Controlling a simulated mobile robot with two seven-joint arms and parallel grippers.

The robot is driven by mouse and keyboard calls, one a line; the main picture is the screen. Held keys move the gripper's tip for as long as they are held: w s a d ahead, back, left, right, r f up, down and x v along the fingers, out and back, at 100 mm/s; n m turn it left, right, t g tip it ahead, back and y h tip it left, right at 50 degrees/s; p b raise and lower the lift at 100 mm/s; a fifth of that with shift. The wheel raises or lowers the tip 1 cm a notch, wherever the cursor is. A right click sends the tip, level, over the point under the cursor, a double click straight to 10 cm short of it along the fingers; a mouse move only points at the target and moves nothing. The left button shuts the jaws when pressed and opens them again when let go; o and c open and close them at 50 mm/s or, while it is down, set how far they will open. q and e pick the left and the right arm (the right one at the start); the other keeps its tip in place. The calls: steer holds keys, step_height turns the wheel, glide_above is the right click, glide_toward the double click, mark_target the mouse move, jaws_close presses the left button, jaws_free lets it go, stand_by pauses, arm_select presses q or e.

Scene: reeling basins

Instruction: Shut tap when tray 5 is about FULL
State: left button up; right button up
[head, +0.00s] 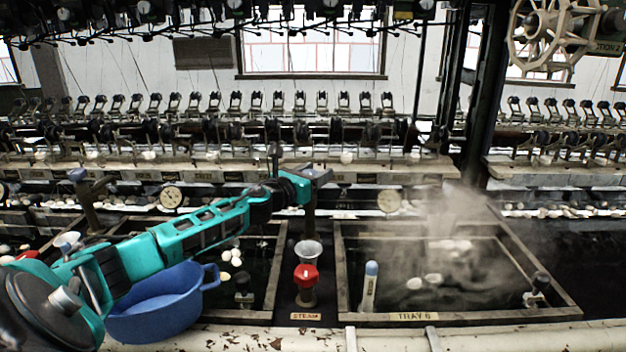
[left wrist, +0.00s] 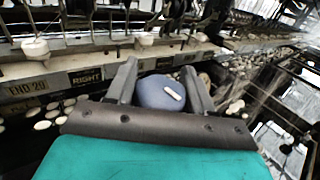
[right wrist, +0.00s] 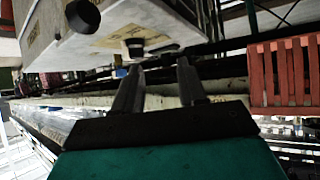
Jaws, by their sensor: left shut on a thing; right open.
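My left gripper (head: 318,177) is shut on the blue-grey round tap knob (left wrist: 160,93), which has a white mark on top. The tap's post (head: 309,208) stands at the back between two trays. The tray on the left (head: 268,283), whose label is hidden, holds dark water with a few white cocoons; my arm and a blue basin cover much of it. I cannot tell its water level or whether water runs from the tap. The right tray, labelled TRAY 6 (head: 415,317), has steam over it. My right gripper (right wrist: 158,88) is open and empty, away from the trays.
The blue basin (head: 155,308) stands at the front left. A red steam knob (head: 306,276) and a pale cup-shaped piece (head: 308,250) stand between the trays. A blue-topped white stick (head: 370,285) leans in the right tray. A red slatted crate (right wrist: 285,75) is near my right gripper.

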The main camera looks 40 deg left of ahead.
arm_select(q)
steer(key=shift+f+m+h+b, duration=0.2)
steer(key=shift+m+h+b, duration=0.45)
steer(key=shift+h, duration=0.35)
arm_select(e)
step_height(320, 180, down, 2)
steer(key=shift+f, duration=0.15)
arm_select(q)
steer(key=shift+d+h+b, duration=0.1)
steer(key=shift+h+b, duration=0.2)
steer(key=shift+r+m+h+b, duration=0.1)
steer(key=shift+m+h+b, duration=0.2)
steer(key=shift+m, duration=0.05)
steer(key=shift+d+r, duration=0.1)
arm_select(e)
steer(key=shift+w+a+r+y, duration=0.25)
steer(key=shift+w+a+y, duration=0.05)
steer(key=shift+a, duration=0.3)
arm_select(q)
steer(key=o, duration=1)
steer(key=shift+c, duration=0.2)
arm_select(e)
steer(key=shift+d, duration=0.1)
steer(key=shift+f, duration=0.1)
